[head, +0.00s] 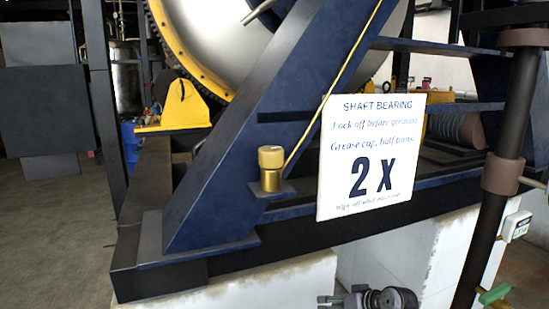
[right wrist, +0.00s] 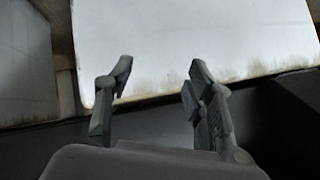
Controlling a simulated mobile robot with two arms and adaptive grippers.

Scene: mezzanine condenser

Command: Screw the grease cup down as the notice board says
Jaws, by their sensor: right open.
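The brass grease cup (head: 270,168) stands upright on a small ledge of the blue frame, with a thin brass pipe running up from beside it. The white notice board (head: 370,155) is just right of it. It reads "SHAFT BEARING", "Lock off before greasing", "Grease cup, half turns:" and a large "2 X"; the small bottom line seems to be about wiping off. My right gripper (head: 326,302) is low at the bottom edge, below and apart from the cup. In the right wrist view the right gripper (right wrist: 156,80) is open and empty, facing a pale surface. My left gripper is out of view.
The blue sloping frame (head: 265,110) stands behind the cup, on a white plinth (head: 265,285). A dark upright pipe (head: 505,140) with brown collars stands at the right. A yellow bracket (head: 185,108) and large drum are behind. Space in front of the cup looks clear.

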